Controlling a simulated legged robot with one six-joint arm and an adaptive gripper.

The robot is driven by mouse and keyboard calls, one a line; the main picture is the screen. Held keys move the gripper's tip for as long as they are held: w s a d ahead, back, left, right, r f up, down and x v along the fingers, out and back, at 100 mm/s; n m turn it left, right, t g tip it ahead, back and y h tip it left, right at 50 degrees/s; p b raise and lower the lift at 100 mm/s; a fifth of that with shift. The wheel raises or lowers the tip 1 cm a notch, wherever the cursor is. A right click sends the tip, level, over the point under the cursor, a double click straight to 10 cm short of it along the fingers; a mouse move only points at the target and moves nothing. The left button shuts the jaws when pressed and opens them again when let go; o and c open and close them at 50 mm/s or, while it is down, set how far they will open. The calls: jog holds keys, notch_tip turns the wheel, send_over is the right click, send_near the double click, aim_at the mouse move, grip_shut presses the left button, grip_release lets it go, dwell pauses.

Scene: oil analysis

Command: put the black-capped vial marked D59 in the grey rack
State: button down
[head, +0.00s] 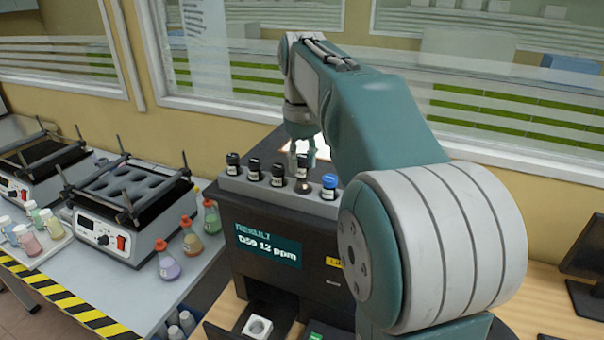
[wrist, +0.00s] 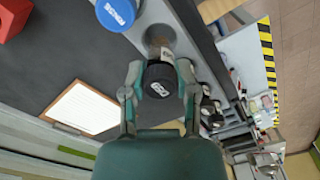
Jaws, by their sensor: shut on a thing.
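My gripper (wrist: 158,78) is shut on a black-capped vial (wrist: 160,88), with a finger on each side of the cap. The cap carries pale marks, too small to read surely. In the head view my gripper (head: 302,150) points down over the grey rack (head: 262,193), and the held vial (head: 302,172) is upright at the rack. I cannot tell whether its base is seated. Several other black-capped vials (head: 254,167) stand to its left in the rack. A blue-capped vial (head: 329,185) stands to its right.
The rack sits on a dark analyser (head: 250,222) whose screen reads "RESULT D59 12 ppm". Below is an open drawer with a white holder (head: 257,327). A hotplate unit (head: 130,215) and coloured flasks (head: 190,237) stand left. A red block (wrist: 15,18) shows in the wrist view.

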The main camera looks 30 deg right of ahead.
aim_at(302, 175)
jog(key=shift+f, duration=1.55)
jog(key=shift+c, duration=1.9)
grip_release()
jog(key=shift+f, duration=0.1)
notch_tip(302, 175, up, 12)
jog(key=shift+r, duration=0.1)
jog(key=s+a+f+t, duration=0.2)
jog(key=s+a+f, duration=0.4)
jog(key=s+f, duration=0.3)
jog(key=s+a+f+t, duration=0.3)
jog(key=s+a+f, duration=0.3)
jog(key=s+f, duration=0.4)
jog(key=shift+a+f+m+t, duration=0.3)
jog(key=shift+a+f+m, duration=0.1)
jog(key=shift+f, duration=0.3)
